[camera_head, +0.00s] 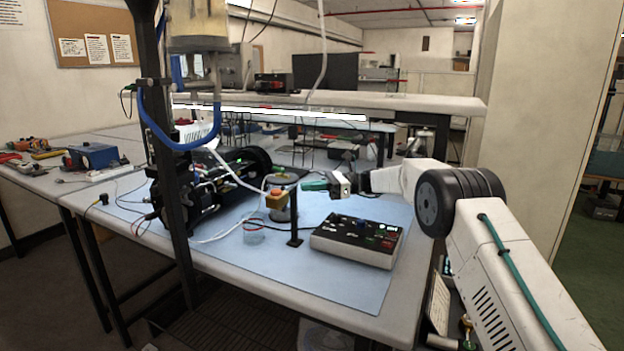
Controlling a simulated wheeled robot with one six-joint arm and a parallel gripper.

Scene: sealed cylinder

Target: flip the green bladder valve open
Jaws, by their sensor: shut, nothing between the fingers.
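My gripper (308,185) reaches in from the right over the table, with its green fingertips together and empty. Small green parts show near the cylinder's top (290,169). I cannot tell for sure which green part is the bladder valve, or whether it is open or shut. From this view I cannot tell whether the fingertips touch anything.
A black control box (357,240) with lit buttons sits on the blue mat (345,287) below my gripper. Black machinery (205,190) fills the mat's left. A dark frame upright (165,150) stands in front.

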